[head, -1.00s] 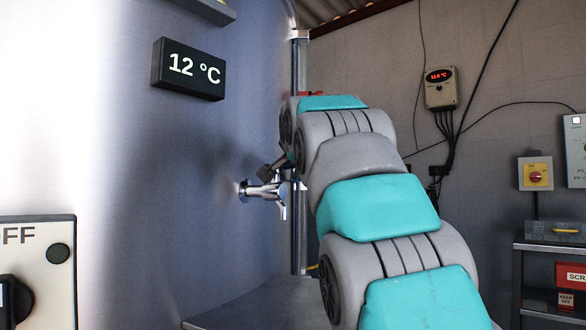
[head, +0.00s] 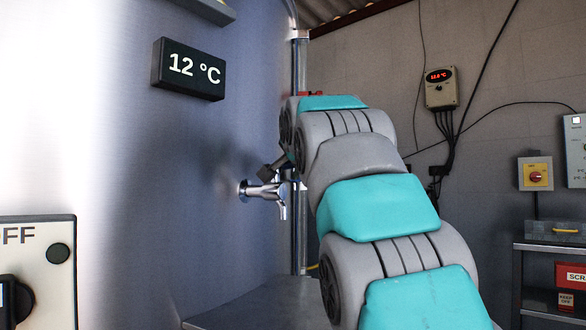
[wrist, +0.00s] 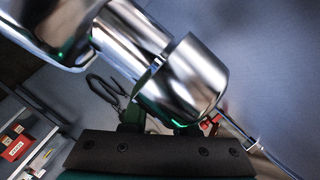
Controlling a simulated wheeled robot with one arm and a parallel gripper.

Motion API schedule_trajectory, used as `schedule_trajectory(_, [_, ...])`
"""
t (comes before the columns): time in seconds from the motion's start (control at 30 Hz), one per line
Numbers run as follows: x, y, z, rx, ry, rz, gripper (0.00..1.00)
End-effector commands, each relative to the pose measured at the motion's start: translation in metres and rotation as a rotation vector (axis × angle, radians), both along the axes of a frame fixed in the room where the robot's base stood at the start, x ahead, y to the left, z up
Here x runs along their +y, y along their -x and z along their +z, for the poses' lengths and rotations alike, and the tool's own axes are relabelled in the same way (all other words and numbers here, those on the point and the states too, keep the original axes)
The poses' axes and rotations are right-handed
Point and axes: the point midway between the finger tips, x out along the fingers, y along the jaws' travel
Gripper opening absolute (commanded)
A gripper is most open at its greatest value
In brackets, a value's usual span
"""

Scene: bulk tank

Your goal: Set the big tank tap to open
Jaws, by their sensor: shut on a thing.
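The chrome tank tap (head: 265,190) sticks out of the steel tank's wall with its spout pointing down. It also fills the upper part of the wrist view (wrist: 190,85), very close and tilted. My gripper (head: 268,172) is at the top of the tap, mostly hidden behind my own arm. Its dark finger edge (wrist: 165,150) shows along the bottom of the wrist view, just below the chrome. The gripper is shut on the tap's handle, though the grip itself is largely hidden. The handle's exact angle cannot be told.
The steel tank (head: 200,140) stands close on the left, with a 12 °C display (head: 188,69) above the tap. A control box with a dark knob (head: 40,270) is at lower left. A shelf (head: 550,245) stands at right. A red part (head: 310,94) shows behind my arm.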

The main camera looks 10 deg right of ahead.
Motion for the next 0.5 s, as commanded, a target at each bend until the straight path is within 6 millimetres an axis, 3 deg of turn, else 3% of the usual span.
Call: schedule_trajectory(0.5, [-0.0092,0.0063,0.0012,0.001,0.005,-0.104,0.0])
